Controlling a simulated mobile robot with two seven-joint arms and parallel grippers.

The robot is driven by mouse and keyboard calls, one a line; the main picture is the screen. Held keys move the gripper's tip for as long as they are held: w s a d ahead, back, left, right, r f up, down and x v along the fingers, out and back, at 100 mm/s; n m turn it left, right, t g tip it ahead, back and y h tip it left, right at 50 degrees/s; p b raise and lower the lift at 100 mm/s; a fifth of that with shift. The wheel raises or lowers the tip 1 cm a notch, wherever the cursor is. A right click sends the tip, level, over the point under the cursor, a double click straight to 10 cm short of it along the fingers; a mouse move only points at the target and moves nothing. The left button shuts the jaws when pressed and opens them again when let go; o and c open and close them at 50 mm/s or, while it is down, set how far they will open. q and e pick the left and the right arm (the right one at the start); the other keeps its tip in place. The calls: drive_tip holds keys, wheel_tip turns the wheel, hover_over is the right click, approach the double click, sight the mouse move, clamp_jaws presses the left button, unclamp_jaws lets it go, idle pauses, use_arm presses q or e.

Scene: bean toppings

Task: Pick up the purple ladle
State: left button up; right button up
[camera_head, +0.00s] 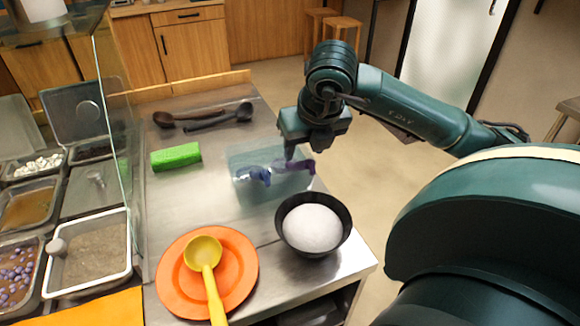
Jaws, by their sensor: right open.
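The purple ladle (299,165) shows only in part, at the right side of a translucent blue container (245,190) on the steel counter. A blue utensil (255,174) lies to its left in the same container. My right gripper (294,150) is open, just above the container's right part and close over the purple ladle. I cannot tell whether its fingers touch the ladle. The gripper hides some of the container's back edge. My left gripper is not in view.
A black bowl of white food (312,227) stands in front. An orange plate (172,277) holds a yellow ladle (204,254). A glass guard (118,150) and topping trays (92,265) are at left.

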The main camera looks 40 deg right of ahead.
sight(293, 165)
drive_tip(key=shift+p+x, duration=0.45)
drive_tip(key=shift+x, duration=2.65)
drive_tip(key=shift+w, duration=0.1)
drive_tip(key=shift+c, duration=0.2)
drive_tip(key=shift+r, duration=0.1)
clamp_jaws()
